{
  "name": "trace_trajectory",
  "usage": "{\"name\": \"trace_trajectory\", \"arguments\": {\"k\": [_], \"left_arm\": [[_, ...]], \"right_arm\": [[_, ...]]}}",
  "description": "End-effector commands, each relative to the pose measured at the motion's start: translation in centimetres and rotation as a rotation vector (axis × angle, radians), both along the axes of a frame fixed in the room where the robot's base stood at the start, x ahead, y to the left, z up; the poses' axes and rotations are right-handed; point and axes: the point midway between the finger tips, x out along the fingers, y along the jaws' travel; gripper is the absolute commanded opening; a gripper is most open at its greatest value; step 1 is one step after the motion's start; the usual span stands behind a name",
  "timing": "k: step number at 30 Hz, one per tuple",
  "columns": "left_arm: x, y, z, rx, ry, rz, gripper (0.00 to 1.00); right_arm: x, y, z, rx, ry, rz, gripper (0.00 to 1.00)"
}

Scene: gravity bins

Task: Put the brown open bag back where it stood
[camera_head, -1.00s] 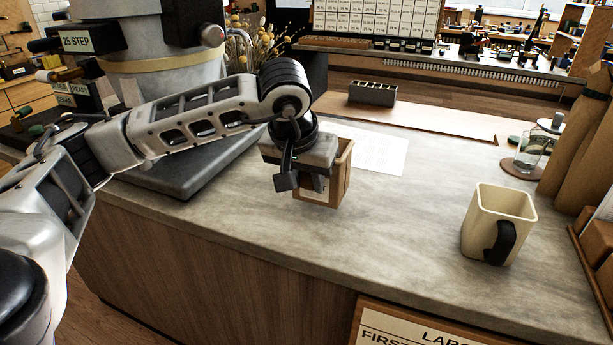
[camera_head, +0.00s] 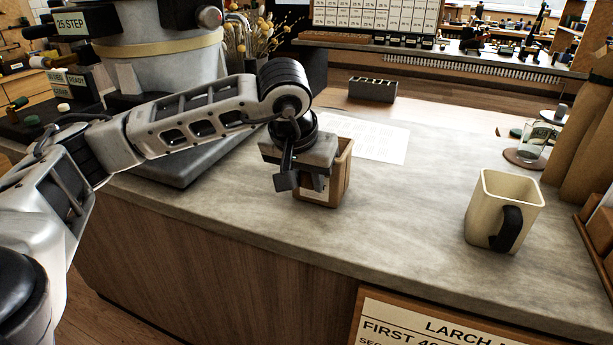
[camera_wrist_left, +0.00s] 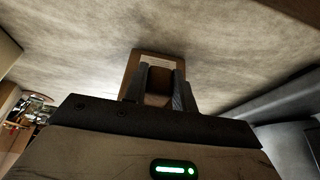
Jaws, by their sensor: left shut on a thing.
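The brown open bag (camera_head: 341,178) is upright at the counter's left part, partly hidden behind my left gripper (camera_head: 288,182). A white label shows on its front. My left gripper is shut on the bag. In the left wrist view the bag (camera_wrist_left: 158,59) shows between and beyond the two dark fingers (camera_wrist_left: 160,84). The bag's base is at or very near the counter top; I cannot tell whether it touches. My right gripper is in neither view.
A cream square jug (camera_head: 490,210) with a black handle stands on the grey counter (camera_head: 420,200) at the right. A white paper sheet (camera_head: 375,140) lies behind the bag. A dark slotted block (camera_head: 372,89) stands farther back. A glass (camera_head: 535,140) and tall brown bags (camera_head: 585,140) are at the right.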

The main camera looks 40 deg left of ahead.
Motion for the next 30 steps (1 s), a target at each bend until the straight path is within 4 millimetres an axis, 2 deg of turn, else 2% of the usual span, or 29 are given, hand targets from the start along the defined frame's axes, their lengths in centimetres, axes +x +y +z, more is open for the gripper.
{"name": "trace_trajectory", "arguments": {"k": [17,18,20,30], "left_arm": [[0.02,0.00,-0.95,0.000,-0.001,0.000,0.00],[0.02,0.00,-0.85,0.000,-0.001,0.000,0.38],[0.01,0.00,-0.84,0.000,-0.001,0.000,0.52],[-0.01,0.01,-0.88,0.000,0.001,0.000,0.52]], "right_arm": [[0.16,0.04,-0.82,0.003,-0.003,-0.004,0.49],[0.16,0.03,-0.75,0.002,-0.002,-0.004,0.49],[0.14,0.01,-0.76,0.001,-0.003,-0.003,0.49],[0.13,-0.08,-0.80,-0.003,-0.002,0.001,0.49]]}}
